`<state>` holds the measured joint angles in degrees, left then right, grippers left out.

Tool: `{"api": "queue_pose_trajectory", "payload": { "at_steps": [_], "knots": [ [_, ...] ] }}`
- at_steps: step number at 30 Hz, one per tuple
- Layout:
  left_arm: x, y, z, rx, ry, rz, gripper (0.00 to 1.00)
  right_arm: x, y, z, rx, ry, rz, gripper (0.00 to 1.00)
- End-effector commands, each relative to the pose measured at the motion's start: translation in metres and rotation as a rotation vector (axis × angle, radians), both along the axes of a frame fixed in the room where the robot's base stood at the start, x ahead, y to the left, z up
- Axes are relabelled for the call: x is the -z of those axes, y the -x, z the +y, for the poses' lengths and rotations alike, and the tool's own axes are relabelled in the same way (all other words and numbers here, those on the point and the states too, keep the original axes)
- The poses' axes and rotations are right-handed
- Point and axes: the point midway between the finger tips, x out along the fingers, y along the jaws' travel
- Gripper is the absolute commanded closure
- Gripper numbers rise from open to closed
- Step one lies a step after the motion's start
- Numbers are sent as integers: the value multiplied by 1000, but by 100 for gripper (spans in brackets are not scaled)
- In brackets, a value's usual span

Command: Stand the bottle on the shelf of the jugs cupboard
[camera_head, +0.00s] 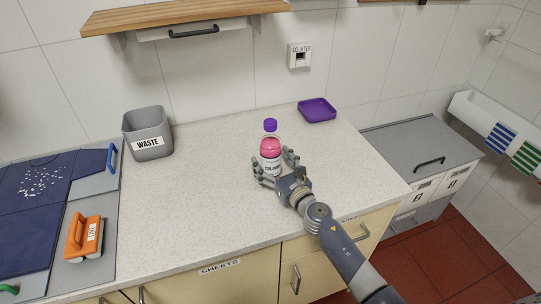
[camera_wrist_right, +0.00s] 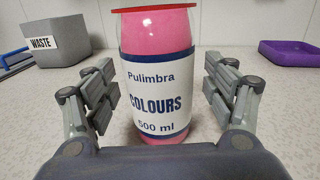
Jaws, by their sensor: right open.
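A pink bottle (camera_head: 270,148) with a purple cap and a white label stands upright on the speckled countertop (camera_head: 215,205). In the right wrist view the bottle (camera_wrist_right: 158,75) shows its label, "Pulimbra COLOURS 500 ml". My right gripper (camera_head: 274,170) is open, with its fingers on either side of the bottle. In the wrist view, gaps show between the bottle and both fingers of the right gripper (camera_wrist_right: 160,95). My left gripper is not in view. I see no cupboard marked for jugs, and no open cupboard shelf shows.
A grey bin labelled WASTE (camera_head: 148,134) stands left of the bottle. A purple tray (camera_head: 317,110) lies behind it to the right. An orange-handled tool (camera_head: 84,238) and blue cloth (camera_head: 40,185) lie at left. A wooden shelf (camera_head: 180,14) hangs above.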

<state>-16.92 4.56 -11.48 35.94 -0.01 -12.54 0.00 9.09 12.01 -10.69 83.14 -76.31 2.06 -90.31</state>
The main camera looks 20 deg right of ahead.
Motion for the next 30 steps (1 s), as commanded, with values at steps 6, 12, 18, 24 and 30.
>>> {"api": "queue_pose_trajectory", "payload": {
  "at_steps": [6,12,18,24,30],
  "knots": [
    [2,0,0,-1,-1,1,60,1,-12,3,-1,0,1,23],
    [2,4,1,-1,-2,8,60,1,-12,3,-1,0,1,29],
    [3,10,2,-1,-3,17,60,1,-11,3,-1,0,1,75],
    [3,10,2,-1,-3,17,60,-1,-12,3,-1,1,-2,92],
    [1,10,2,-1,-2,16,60,-3,-12,3,-1,1,-2,92]
  ]
}}
